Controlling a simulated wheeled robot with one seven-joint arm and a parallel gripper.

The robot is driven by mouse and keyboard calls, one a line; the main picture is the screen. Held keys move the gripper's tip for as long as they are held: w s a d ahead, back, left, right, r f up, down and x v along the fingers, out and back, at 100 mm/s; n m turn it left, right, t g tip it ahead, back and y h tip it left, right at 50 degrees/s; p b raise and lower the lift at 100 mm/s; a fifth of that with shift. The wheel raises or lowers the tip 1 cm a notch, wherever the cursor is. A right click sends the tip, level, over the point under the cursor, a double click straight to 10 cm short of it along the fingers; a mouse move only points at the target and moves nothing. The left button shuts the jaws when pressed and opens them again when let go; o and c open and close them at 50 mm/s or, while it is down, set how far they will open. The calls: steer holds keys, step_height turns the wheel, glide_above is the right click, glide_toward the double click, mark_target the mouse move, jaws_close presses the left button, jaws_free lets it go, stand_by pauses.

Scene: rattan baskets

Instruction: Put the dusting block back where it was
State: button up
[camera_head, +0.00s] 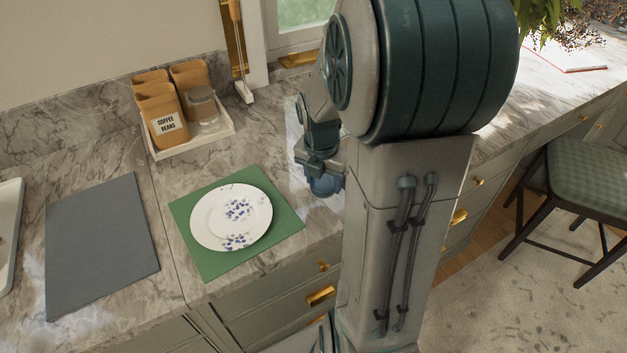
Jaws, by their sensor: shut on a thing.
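My gripper (325,183) is partly in view over the counter, just right of the green mat. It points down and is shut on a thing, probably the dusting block. My own arm covers part of that area, and the fingertips and the held block cannot be made out clearly. No other dusting block shows on the counter. A green mat (205,270) lies at the counter's front with a white plate (208,218) with blue flowers on it.
A grey mat (100,245) lies bare on the left. A white tray (215,137) at the back holds several tan canisters (160,115) and a glass jar (202,104). A long-handled tool (239,50) stands beside it. A green chair (585,175) stands at right.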

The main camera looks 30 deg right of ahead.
mark_target(319, 190)
steer(key=shift+w+a+f, duration=0.2)
steer(key=shift+w+f, duration=0.2)
steer(key=shift+w, duration=0.1)
steer(key=shift+f, duration=1.95)
steer(key=shift+f, duration=0.1)
steer(key=o, duration=1)
steer(key=shift+f, duration=0.1)
